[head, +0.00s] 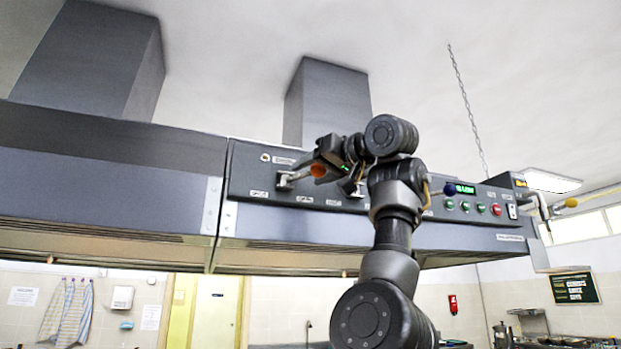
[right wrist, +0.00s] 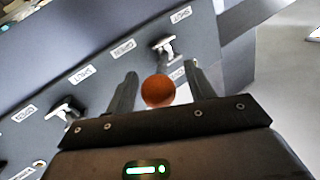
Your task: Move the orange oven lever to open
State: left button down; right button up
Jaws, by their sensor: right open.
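The orange oven lever (head: 318,170) is a light metal arm with a round orange knob, mounted on the dark panel of the overhead hood unit. In the head view its arm runs left from the knob to a bracket on the panel. In the right wrist view the orange knob (right wrist: 158,91) sits between the two fingers, and the lever's bracket is beyond it. My right gripper (head: 325,153) is open at the knob; it also shows in the right wrist view (right wrist: 161,75). Whether a finger touches the knob cannot be told. My left gripper is out of view.
Another lever bracket (right wrist: 66,108) is on the panel beside this one, partly hidden by my arm in the head view. A lever with a blue knob (head: 449,188), several buttons and a green display (head: 465,189) are farther right. A yellow-knobbed lever (head: 571,202) is at the end.

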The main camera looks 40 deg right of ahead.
jog(key=s+b, duration=0.3)
jog(key=s, duration=0.6)
jog(key=shift+d+b, duration=0.35)
jog(key=shift+b, duration=0.05)
jog(key=shift+s, duration=0.15)
